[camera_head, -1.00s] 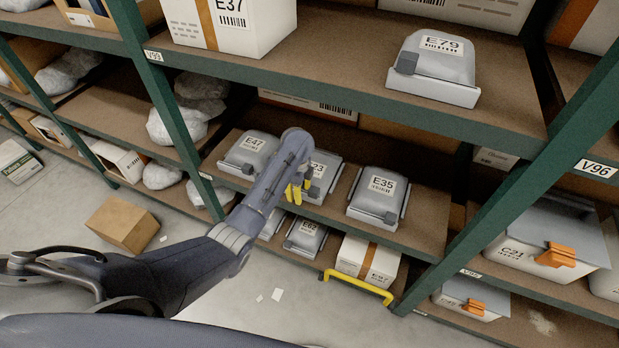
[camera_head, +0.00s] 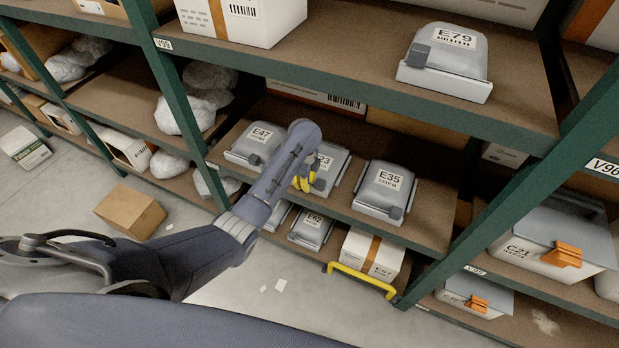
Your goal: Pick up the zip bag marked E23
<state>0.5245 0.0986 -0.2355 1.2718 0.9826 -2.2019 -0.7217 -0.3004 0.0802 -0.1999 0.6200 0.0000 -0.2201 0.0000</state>
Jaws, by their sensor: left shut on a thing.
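The zip bag marked E23 (camera_head: 336,163) is a grey bag with a white label, lying on the middle shelf between two like bags. My left arm covers its left part, and the label shows only partly, reading "23". My left gripper (camera_head: 306,183), with yellow fingers, is at the front left of this bag and is shut on it. The exact grip is partly hidden by the arm. My right gripper is not in view.
Bag E47 (camera_head: 258,143) lies left of E23 and bag E35 (camera_head: 385,190) lies right on the same shelf. Bag E79 (camera_head: 447,60) is on the shelf above. A green upright (camera_head: 183,120) stands at the left. A yellow rail (camera_head: 362,280) sits below.

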